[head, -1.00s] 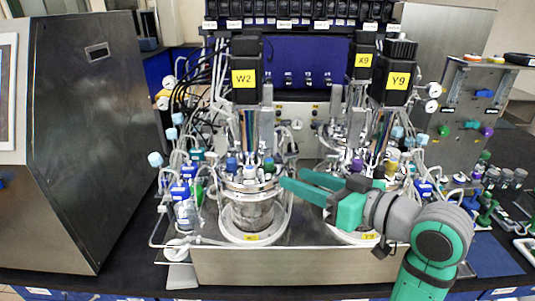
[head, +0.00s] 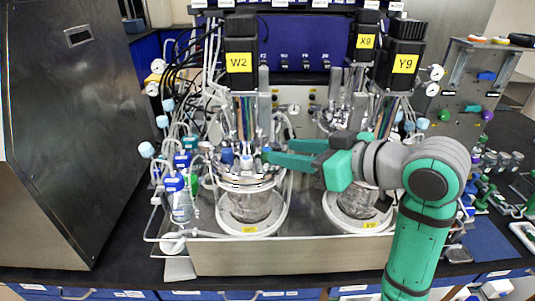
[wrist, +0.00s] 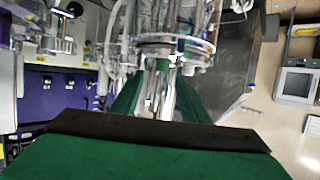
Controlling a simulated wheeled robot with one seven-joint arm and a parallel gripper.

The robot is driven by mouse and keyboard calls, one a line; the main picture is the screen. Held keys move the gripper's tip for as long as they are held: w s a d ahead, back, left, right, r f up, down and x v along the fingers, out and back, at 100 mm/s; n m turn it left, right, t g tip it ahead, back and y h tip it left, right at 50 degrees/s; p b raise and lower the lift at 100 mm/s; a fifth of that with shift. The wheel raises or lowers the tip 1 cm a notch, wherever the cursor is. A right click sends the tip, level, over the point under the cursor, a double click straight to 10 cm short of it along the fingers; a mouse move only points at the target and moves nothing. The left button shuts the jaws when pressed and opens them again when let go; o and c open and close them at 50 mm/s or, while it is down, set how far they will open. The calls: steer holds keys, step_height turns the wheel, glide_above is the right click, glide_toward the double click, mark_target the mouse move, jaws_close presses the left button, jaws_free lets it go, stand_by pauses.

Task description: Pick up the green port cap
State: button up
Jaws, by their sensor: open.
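The left bioreactor's glass vessel (head: 248,206) stands below the motor labelled W2, its steel head plate crowded with ports and coloured caps. A blue cap (head: 227,156) shows on it. My gripper (head: 277,151) reaches in from the right, open, with its teal fingertips at the right side of this head plate. In the wrist view, a small green cap (wrist: 163,65) shows between the fingers, above a bright metal port. Whether the fingers touch it I cannot tell. In the head view the fingertips largely hide that spot.
The motors labelled W2 (head: 239,58) and Y9 (head: 402,64) rise above the vessels. Tubing and small bottles (head: 181,207) crowd the left. A large steel cabinet (head: 70,150) fills the far left.

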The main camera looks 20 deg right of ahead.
mark_target(266, 149)
steer(key=x, duration=0.5)
steer(key=shift+a, duration=0.2)
jaws_close()
